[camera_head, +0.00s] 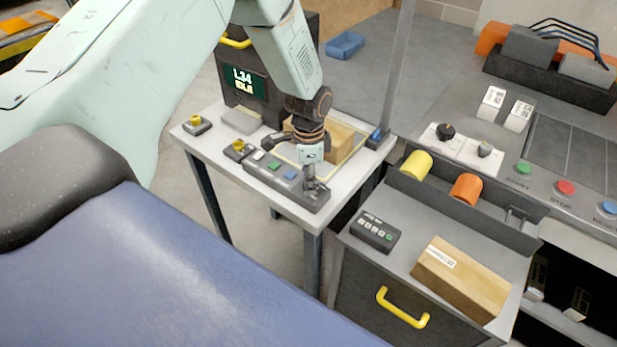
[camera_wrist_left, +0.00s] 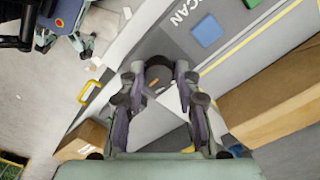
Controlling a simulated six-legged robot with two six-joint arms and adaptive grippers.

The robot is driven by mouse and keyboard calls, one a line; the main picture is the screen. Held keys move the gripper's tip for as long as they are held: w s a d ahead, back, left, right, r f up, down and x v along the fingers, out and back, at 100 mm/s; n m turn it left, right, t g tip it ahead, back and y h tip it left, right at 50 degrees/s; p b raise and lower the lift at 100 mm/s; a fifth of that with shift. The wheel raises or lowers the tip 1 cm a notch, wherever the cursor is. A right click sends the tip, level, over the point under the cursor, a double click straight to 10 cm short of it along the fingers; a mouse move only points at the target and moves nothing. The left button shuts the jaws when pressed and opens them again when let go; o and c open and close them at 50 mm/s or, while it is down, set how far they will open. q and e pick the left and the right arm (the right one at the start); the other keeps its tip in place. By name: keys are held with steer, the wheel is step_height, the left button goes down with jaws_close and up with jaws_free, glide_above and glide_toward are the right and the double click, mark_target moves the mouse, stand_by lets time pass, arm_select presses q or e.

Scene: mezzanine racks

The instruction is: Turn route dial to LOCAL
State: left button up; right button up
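A dark panel (camera_head: 275,178) lies along the front edge of a small grey table, with a green button (camera_head: 274,166) and a blue button (camera_head: 290,174). My left gripper (camera_head: 312,187) points down over its right end. In the wrist view, my left gripper (camera_wrist_left: 159,72) has its fingertips apart, one on each side of a round black knob (camera_wrist_left: 158,76), which looks like the route dial. A small orange mark shows near it. I cannot make out contact or a LOCAL label. The blue button also shows in the wrist view (camera_wrist_left: 206,31), near "SCAN" lettering. My right gripper is out of view.
A cardboard box (camera_head: 338,143) sits behind the panel on the table (camera_head: 225,150). A screen unit (camera_head: 245,84) stands at the back left. A cabinet with a yellow handle (camera_head: 402,310) carries a box (camera_head: 460,278). Another black knob (camera_head: 446,131) is on the right console.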

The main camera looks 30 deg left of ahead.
arm_select(q)
steer(key=shift+d+r, duration=0.1)
steer(key=c, duration=0.3)
jaws_close()
steer(key=n+p, duration=0.1)
steer(key=n, duration=0.2)
steer(key=shift+r+p, duration=0.1)
steer(key=shift+p, duration=0.2)
steer(key=n+p, duration=0.1)
steer(key=n, duration=0.3)
steer(key=n+p, duration=0.2)
steer(key=n, duration=0.3)
steer(key=shift+w, duration=0.1)
steer(key=n+p, duration=0.2)
steer(key=n, duration=0.3)
steer(key=shift+n, duration=0.4)
steer(key=shift+w, duration=0.1)
